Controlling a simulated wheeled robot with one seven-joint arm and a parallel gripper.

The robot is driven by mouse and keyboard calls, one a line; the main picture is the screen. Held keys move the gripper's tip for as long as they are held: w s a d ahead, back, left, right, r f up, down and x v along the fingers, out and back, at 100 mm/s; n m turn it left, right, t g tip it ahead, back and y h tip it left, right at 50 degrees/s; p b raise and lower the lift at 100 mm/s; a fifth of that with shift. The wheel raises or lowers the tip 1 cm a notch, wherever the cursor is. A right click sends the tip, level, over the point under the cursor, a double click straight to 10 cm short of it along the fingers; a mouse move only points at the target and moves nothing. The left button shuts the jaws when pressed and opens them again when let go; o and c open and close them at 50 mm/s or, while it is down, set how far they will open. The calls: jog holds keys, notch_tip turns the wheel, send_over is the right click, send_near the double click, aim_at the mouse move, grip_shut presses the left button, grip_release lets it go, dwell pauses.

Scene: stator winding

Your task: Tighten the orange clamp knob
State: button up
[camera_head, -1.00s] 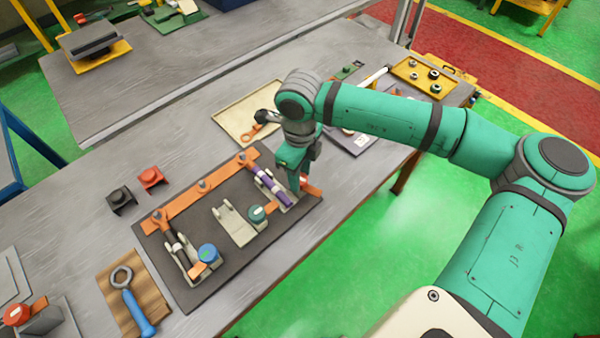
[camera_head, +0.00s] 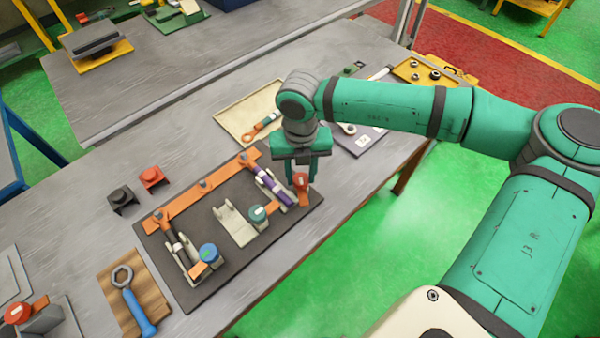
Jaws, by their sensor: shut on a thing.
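The orange clamp knob (camera_head: 300,181) is at the right end of the dark fixture board (camera_head: 225,275), beside the cradle with the purple-banded shaft (camera_head: 268,187). My gripper (camera_head: 300,175) points down over it, with one finger on each side, and is shut on the knob. The knob's top shows between the fingers; the finger contact is too small to see clearly. An orange tab (camera_head: 305,197) shows just below the knob.
A tan tray (camera_head: 232,112) lies behind. A blue wrench (camera_head: 138,310) lies at the front left. Black (camera_head: 121,197) and red (camera_head: 151,177) blocks sit left of the board.

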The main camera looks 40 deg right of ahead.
jog(key=m, duration=0.4)
jog(key=shift+w+r+m, duration=0.1)
jog(key=shift+w+m, duration=0.1)
jog(key=shift+m, duration=0.1)
jog(key=m, duration=0.3)
jog(key=shift+s+m, duration=0.15)
jog(key=shift+m, duration=0.75)
jog(key=shift+w+a, duration=0.2)
jog(key=o, duration=1)
jog(key=shift+o, duration=0.2)
jog(key=shift+s+d, duration=0.2)
